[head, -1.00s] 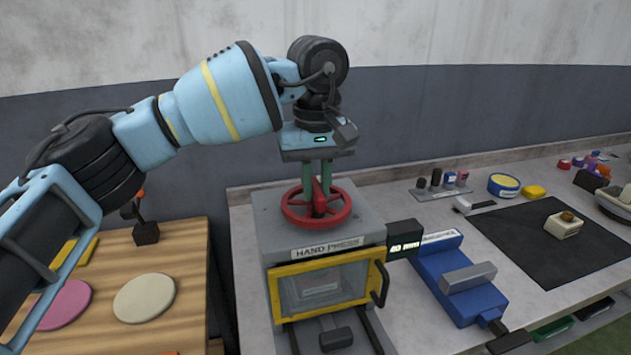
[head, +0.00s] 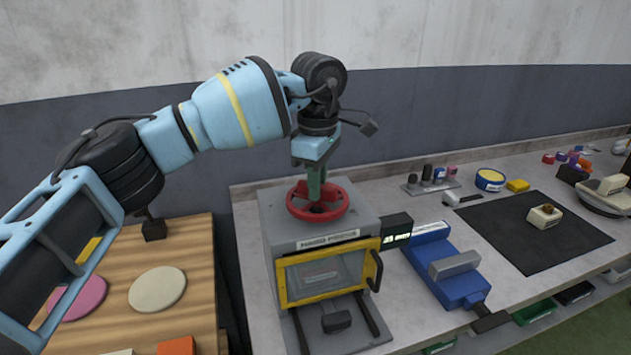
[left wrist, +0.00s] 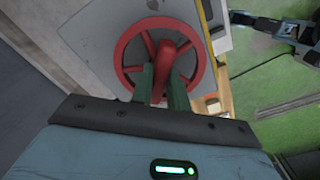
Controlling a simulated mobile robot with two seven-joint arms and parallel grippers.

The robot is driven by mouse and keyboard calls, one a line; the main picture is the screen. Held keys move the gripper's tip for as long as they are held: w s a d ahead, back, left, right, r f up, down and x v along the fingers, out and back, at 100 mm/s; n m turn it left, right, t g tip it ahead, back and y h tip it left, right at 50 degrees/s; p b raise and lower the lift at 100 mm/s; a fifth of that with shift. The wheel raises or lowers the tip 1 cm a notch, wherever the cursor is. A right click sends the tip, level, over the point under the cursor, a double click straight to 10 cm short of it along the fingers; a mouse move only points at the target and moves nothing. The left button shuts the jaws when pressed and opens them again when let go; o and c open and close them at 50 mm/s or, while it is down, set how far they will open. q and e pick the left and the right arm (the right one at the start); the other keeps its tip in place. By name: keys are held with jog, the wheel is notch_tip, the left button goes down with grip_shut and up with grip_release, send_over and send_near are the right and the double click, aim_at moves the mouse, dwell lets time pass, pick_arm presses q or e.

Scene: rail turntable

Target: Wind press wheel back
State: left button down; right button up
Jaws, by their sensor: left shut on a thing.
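The red press wheel (head: 294,203) lies flat on top of the grey hand press (head: 268,232). My left gripper (head: 316,198) points straight down onto the wheel's middle. In the left wrist view its green fingers (left wrist: 162,85) stand on both sides of the wheel's red hub post, shut on it. The wheel's rim and spokes (left wrist: 128,52) show around the fingers. The press has a yellow-framed clear door (head: 325,272) with a dark handle at its right, and the door looks shut. A small display (head: 396,229) beside the press is hard to read. My right gripper is not seen.
A blue vise (head: 440,266) stands right of the press. A black mat (head: 515,240) with a small cream block (head: 544,216) lies farther right. A wooden table (head: 190,240) with round discs is at the left. Small pots and tape line the back of the bench.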

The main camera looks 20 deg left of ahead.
pick_arm(q)
jog(key=n, duration=0.6)
jog(key=shift+n, duration=0.3)
jog(key=n, duration=1.2)
jog(key=shift+n, duration=0.3)
jog(key=n, duration=2)
jog(key=shift+n, duration=2)
